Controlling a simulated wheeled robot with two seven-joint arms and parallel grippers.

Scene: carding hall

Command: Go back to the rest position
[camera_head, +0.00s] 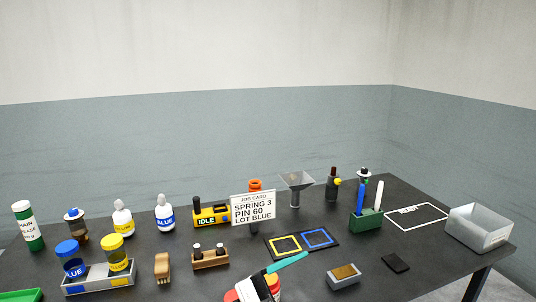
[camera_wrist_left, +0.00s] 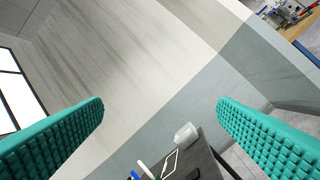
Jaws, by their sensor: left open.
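My left gripper (camera_head: 289,262) shows at the bottom middle of the head view, one teal finger pointing up and right above the front of the dark table (camera_head: 330,252). In the left wrist view both ribbed teal fingers of the left gripper (camera_wrist_left: 160,105) stand wide apart with nothing between them. They face the pale wall, with the table's end far below. My right gripper is not in view.
The job card (camera_head: 253,208) stands behind.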

